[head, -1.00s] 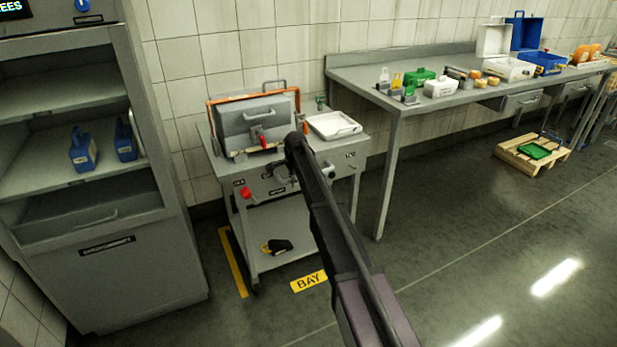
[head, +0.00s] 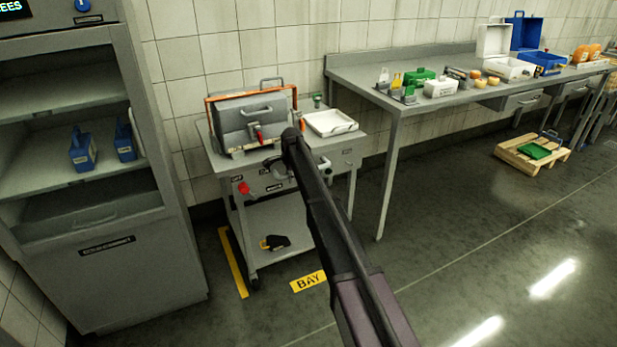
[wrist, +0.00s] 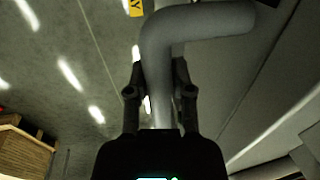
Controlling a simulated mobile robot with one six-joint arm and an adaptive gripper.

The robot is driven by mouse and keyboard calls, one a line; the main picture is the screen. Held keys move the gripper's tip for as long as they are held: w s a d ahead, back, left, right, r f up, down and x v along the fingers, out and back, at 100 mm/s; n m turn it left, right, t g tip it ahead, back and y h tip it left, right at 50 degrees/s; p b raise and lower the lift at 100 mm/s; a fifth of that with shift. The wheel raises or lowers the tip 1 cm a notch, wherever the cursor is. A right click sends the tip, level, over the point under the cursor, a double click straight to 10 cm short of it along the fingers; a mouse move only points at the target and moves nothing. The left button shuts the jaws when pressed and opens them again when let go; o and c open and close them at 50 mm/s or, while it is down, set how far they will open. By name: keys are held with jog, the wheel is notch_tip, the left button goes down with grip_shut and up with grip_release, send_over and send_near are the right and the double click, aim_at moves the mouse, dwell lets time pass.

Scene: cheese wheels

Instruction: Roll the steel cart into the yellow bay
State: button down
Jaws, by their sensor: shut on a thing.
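The steel cart (head: 277,234) stands against the tiled wall, between the grey cabinet and the long bench. My gripper (wrist: 160,92) is shut on the cart's grey bar handle (wrist: 158,55) in the wrist view. In the head view my arm hides part of the cart's front and right side. The yellow bay shows as a floor stripe (head: 233,262) along the cart's left side and a BAY label (head: 308,281) in front. The label's edge also shows at the top of the wrist view. The cart's front left wheel is just right of the stripe; its back wheels are hidden.
The cart carries a grey machine with an orange frame (head: 208,112), a white tray (head: 331,123) and a black-and-yellow thing (head: 275,242) below. The cabinet (head: 140,262) is close left, the bench (head: 392,150) close right. A pallet (head: 513,156) lies farther right. The front floor is open.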

jog(key=shift+w+a, duration=0.2)
jog(key=shift+w, duration=0.35)
jog(key=shift+w+a, duration=0.4)
jog(key=shift+w, duration=0.4)
grip_release()
dwell(0.6)
jog(key=shift+s+r, duration=0.1)
jog(key=shift+s, duration=0.1)
